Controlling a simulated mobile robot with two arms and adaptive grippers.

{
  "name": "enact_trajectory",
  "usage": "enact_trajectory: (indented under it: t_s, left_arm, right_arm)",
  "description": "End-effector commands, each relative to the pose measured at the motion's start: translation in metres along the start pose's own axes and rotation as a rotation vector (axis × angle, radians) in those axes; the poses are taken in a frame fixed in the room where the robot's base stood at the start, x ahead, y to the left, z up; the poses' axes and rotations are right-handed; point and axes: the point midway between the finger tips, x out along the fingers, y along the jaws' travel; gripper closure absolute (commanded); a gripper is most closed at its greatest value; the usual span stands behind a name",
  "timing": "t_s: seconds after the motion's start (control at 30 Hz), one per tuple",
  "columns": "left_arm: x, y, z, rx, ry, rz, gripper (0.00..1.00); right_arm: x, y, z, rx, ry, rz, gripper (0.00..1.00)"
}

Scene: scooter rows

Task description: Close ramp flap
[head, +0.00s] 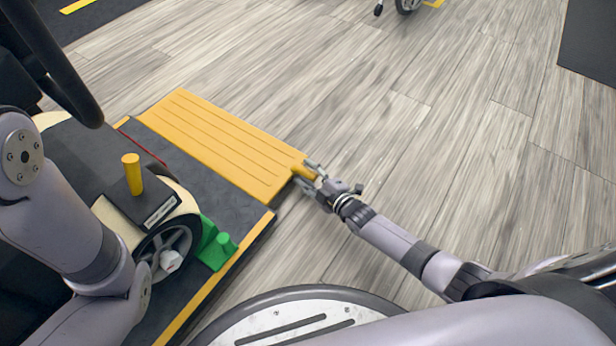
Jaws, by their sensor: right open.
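The ramp flap (218,143) is a yellow ribbed panel, folded down and lying out from the end of a dark platform (253,206) with yellow edges. A small yellow handle (302,172) sticks up at the flap's right corner. My right gripper (308,172) is at this handle, with its fingers around or beside it; the jaws are open. Whether the fingers touch the handle cannot be told. My left arm comes in at the left, and its gripper is out of view.
A scooter wheel (168,256) stands on the platform beside a green chock (216,245). A yellow post (132,174) rises from a dark block. Another wheel (407,4) shows at the top. The grey plank floor (440,130) is clear to the right.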

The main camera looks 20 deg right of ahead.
Motion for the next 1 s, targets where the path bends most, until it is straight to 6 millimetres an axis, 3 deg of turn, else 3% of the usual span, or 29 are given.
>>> enact_trajectory:
  t_s: [0.27, 0.87, 1.0]
  left_arm:
    - [0.0, 0.0002, -0.0002, 0.0, 0.001, 0.001, 0.6]
    - [-0.0001, 0.0002, -0.0002, 0.0, 0.001, 0.001, 0.6]
    - [-0.0002, 0.0002, -0.0001, 0.0, 0.0, 0.001, 0.6]
  right_arm:
    - [0.0006, 0.0001, -0.0002, 0.0, 0.0, 0.0, 0.58]
    - [0.0003, -0.0001, 0.0001, 0.0, 0.0, 0.0, 0.98]
    - [0.0003, -0.0001, 0.0002, 0.0, -0.001, 0.0, 1.0]
